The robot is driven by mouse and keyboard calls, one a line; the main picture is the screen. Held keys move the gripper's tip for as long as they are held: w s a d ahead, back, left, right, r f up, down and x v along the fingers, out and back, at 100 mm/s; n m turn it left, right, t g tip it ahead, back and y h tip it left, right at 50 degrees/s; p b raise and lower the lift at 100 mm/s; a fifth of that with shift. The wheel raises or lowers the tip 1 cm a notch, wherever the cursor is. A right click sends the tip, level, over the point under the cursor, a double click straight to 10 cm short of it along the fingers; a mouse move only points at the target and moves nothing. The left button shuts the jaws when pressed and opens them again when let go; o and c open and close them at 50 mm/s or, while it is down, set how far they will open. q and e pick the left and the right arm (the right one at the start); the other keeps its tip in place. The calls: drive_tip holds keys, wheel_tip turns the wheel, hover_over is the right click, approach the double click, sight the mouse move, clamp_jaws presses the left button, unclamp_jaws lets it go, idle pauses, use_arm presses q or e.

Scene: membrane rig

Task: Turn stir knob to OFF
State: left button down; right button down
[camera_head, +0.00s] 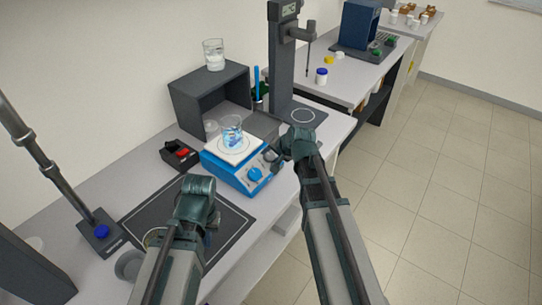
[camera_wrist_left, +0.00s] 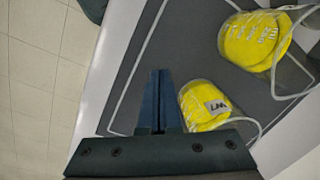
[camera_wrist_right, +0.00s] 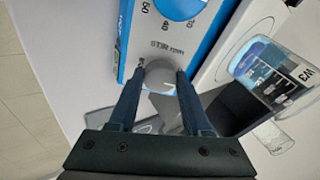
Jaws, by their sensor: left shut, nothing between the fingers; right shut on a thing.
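The blue-and-white stirrer (camera_head: 232,168) stands on the bench, with a beaker (camera_head: 232,130) of blue liquid on its plate. Its front has a blue knob (camera_head: 254,174) and a grey one, which I take as the stir knob (camera_wrist_right: 160,74). In the right wrist view, my right gripper (camera_wrist_right: 161,76) has its fingers on both sides of the grey knob and is shut on it. The printed scale is too small and turned to read the setting surely. My left gripper (camera_head: 196,190) is apart from the stirrer, over the dark mat. Its fingers are together and empty in the left wrist view (camera_wrist_left: 160,100).
Two clear vessels with yellow contents (camera_wrist_left: 255,40) (camera_wrist_left: 205,108) are close to my left gripper. A dark box (camera_head: 210,95) and a tall stand (camera_head: 288,60) are behind the stirrer. A small red-switched box (camera_head: 180,153) is left of it. The floor at the right is clear.

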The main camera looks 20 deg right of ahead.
idle(0.3)
drive_tip(key=shift+c, duration=1.7)
unclamp_jaws()
use_arm(q)
drive_tip(key=shift+r, duration=0.1)
use_arm(e)
drive_tip(key=shift+r, duration=0.1)
use_arm(q)
wheel_tip(320, 180, up, 11)
drive_tip(key=p, duration=1.1)
use_arm(e)
drive_tip(key=v, duration=1.3)
drive_tip(key=shift+s+r, duration=0.25)
use_arm(q)
drive_tip(key=shift+f, duration=0.2)
use_arm(e)
drive_tip(key=shift+d, duration=0.1)
